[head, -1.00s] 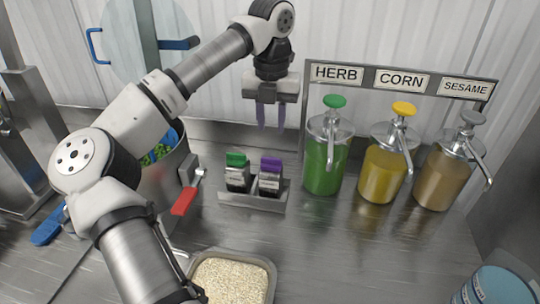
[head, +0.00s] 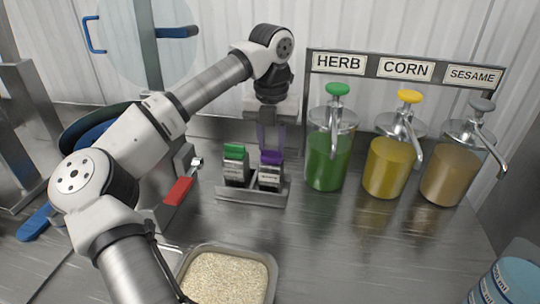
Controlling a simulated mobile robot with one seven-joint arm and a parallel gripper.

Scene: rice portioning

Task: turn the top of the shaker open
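Two small shakers stand side by side in a metal holder (head: 236,194). One has a green top (head: 234,152) and the other a purple top (head: 271,157). Their bodies are dark with pale labels too small to read. My gripper (head: 271,148) points straight down over the purple-topped shaker (head: 270,177). Its purple fingers are apart, one at each side of the purple top. Whether they touch it cannot be told. The green-topped shaker (head: 235,174) stands free to the left.
Herb (head: 326,160), corn (head: 387,168) and sesame (head: 449,176) pump bottles stand close on the right. A rice tray (head: 268,262) is in front. A red handle (head: 178,191) lies left of the shakers. Blue containers (head: 508,283) are at lower right.

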